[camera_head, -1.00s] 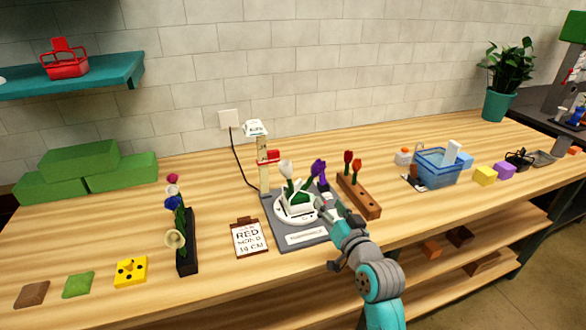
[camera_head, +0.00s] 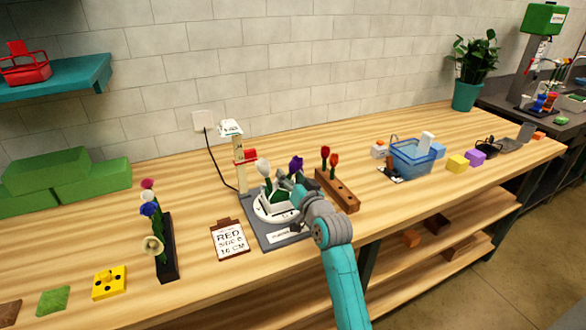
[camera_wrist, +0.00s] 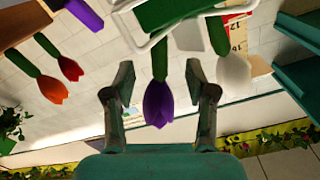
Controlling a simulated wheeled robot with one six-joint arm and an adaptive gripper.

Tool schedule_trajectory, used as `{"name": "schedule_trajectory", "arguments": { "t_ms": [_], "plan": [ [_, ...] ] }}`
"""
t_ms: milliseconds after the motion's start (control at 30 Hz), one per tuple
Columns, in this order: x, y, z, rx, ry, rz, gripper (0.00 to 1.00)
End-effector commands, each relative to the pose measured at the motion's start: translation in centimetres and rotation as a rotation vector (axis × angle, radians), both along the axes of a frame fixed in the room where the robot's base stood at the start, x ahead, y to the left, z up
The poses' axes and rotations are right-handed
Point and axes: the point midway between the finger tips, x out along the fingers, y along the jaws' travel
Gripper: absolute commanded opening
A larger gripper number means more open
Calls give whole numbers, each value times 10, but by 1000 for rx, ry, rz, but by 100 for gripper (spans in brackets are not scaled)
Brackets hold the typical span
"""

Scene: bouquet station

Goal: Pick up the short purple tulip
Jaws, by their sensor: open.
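The purple tulip (camera_wrist: 158,103) hangs head-down in the wrist view, its green stem (camera_wrist: 160,62) running up to the green block in a white frame. My gripper (camera_wrist: 160,78) is open, with one finger on each side of the tulip and a gap to both. In the head view a purple bloom (camera_head: 296,163) shows above the white holder (camera_head: 262,212), and my gripper (camera_head: 300,186) is close beside it, partly hiding the holder.
A white tulip (camera_head: 264,168) stands left of the purple bloom. A wooden rack (camera_head: 342,194) with red tulips (camera_head: 326,153) is close on the right. A post (camera_head: 238,170) rises behind the holder, and a sign (camera_head: 230,240) lies left. A blue basket (camera_head: 412,158) stands farther right.

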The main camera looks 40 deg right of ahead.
Motion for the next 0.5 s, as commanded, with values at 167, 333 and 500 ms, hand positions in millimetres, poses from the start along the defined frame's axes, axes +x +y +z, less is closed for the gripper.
{"name": "schedule_trajectory", "arguments": {
  "t_ms": [167, 333, 500],
  "plan": [
    [9, -3, 0, 0, 0, 0, 56],
    [9, -3, 0, 0, -1, 0, 56],
    [9, -3, 0, 0, -1, 0, 16]
  ]
}}
